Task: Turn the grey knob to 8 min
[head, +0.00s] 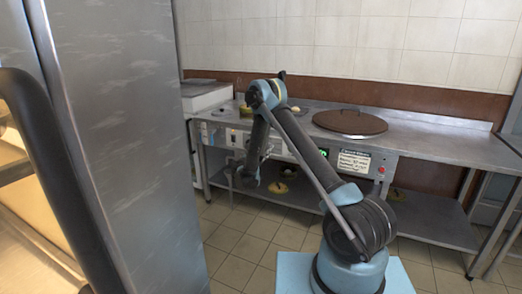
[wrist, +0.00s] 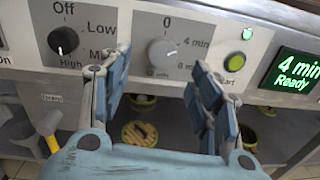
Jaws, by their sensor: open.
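The grey knob (wrist: 162,51) is on the steel control panel, with labels 0 above, 4 min at upper right and 8 min at lower right. A small pale mark shows on its right side. The green display (wrist: 294,72) to its right reads "4 min Ready". My gripper (wrist: 155,75) is open and empty, its two fingers just below and to either side of the knob, apart from it as far as I can see. In the head view my gripper (head: 247,178) hangs in front of the counter's panel; the knob cannot be made out there.
A black knob (wrist: 62,40) marked Off, Low and High sits left of the grey one. A green start button (wrist: 235,61) is at its right. A tall steel cabinet (head: 120,130) stands at left in the head view.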

